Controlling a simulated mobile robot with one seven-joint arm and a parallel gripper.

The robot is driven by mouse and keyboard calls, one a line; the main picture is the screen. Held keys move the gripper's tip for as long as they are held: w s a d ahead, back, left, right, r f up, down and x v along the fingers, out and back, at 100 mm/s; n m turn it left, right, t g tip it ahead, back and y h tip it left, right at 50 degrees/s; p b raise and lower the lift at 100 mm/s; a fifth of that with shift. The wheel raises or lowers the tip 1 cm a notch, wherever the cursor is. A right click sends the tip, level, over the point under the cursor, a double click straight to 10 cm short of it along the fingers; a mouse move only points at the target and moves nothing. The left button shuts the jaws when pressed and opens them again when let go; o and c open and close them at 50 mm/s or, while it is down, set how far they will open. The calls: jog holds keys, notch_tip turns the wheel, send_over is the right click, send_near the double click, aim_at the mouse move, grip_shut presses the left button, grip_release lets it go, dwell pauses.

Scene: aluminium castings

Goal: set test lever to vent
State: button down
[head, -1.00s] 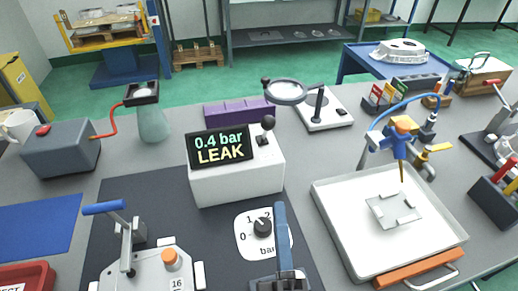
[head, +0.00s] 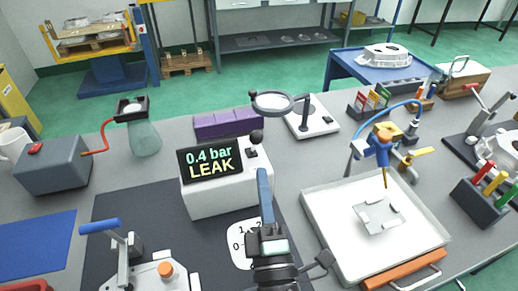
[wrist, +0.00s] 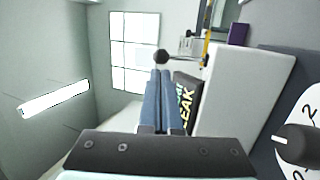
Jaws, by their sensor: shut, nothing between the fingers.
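The test lever, a black ball knob on a short stem (head: 256,137), stands on top of the white test box (head: 215,199) at its right end. The box's display (head: 211,163) reads "0.4 bar LEAK". My gripper (head: 263,174) has its slim blue fingers shut and empty, pointing up in front of the box, below the lever in the picture. In the wrist view the finger tips (wrist: 160,74) point at a black ball (wrist: 161,57) that looks like the lever's knob; I cannot tell whether they touch. No vent marking is legible.
A white dial plate (head: 239,243) lies in front of the box, partly hidden by my gripper; its black knob (wrist: 299,141) shows in the wrist view. A clamp fixture with a blue handle (head: 100,226) is at left, a white tray (head: 325,218) at right. A magnifier (head: 272,103) stands behind.

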aim_at(257, 142)
jog(key=shift+p+x, duration=0.45)
jog(key=shift+x, duration=2.3)
jog(key=shift+r+p, duration=0.15)
jog(key=shift+p, duration=0.25)
